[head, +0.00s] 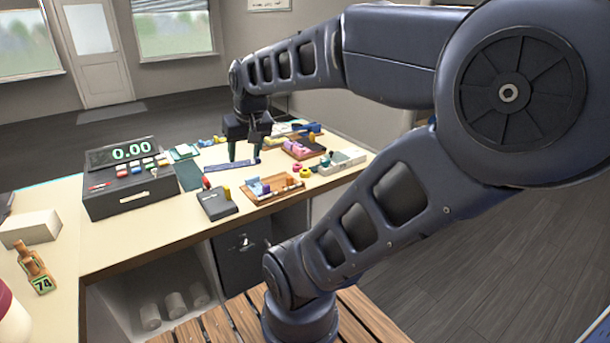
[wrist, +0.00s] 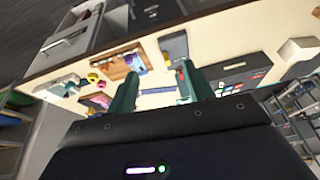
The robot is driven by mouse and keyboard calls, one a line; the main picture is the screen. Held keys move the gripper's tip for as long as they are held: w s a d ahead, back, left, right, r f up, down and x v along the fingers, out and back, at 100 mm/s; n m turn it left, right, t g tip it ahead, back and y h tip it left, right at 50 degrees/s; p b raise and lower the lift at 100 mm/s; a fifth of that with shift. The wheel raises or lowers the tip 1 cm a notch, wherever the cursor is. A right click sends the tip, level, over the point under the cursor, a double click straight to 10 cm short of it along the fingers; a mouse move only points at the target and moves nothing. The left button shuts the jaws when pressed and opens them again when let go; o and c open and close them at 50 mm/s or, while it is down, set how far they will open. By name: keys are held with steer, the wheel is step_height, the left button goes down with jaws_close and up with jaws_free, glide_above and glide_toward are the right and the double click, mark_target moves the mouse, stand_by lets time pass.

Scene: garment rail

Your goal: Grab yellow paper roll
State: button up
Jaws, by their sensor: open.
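A small yellow roll-like piece (head: 305,172) lies on the counter right of my gripper, beside a pink one (head: 297,168). It looks like the yellow paper roll, but it is too small to be sure. In the wrist view a yellow round piece (wrist: 92,76) shows left of my fingers. My gripper (head: 245,158) points down over the counter, fingers apart, above or near a blue strip (head: 226,166). In the wrist view my gripper (wrist: 158,74) has its two green fingers spread, with nothing clearly held between them.
The counter (head: 130,238) holds a cash register (head: 125,180) at left, a wooden tray (head: 272,190) of small coloured pieces, a dark box (head: 216,205) and a pale open tray (head: 343,161) at right. Several small items crowd around my gripper.

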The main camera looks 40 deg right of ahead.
steer(key=w+d+m+g, duration=0.1)
steer(key=w+d+m, duration=0.2)
steer(key=w+d, duration=0.5)
steer(key=m+g, duration=0.3)
steer(key=m, duration=0.5)
glide_above(305, 171)
steer(key=d, duration=0.1)
steer(key=f, duration=2.1)
steer(key=shift+w+d+f, duration=0.1)
steer(key=shift+w+f, duration=0.2)
steer(key=shift+f, duration=0.05)
steer(key=shift+s+a+f, duration=0.1)
steer(key=shift+a+f, duration=0.05)
steer(key=shift+f, duration=0.75)
steer(key=shift+s+a+f, duration=0.1)
steer(key=shift+a+f, duration=0.1)
steer(key=shift+f, duration=0.65)
steer(key=shift+a+f, duration=0.15)
steer(key=shift+f, duration=0.75)
steer(key=c, duration=0.7)
steer(key=shift+r, duration=0.1)
steer(key=shift+c, duration=0.2)
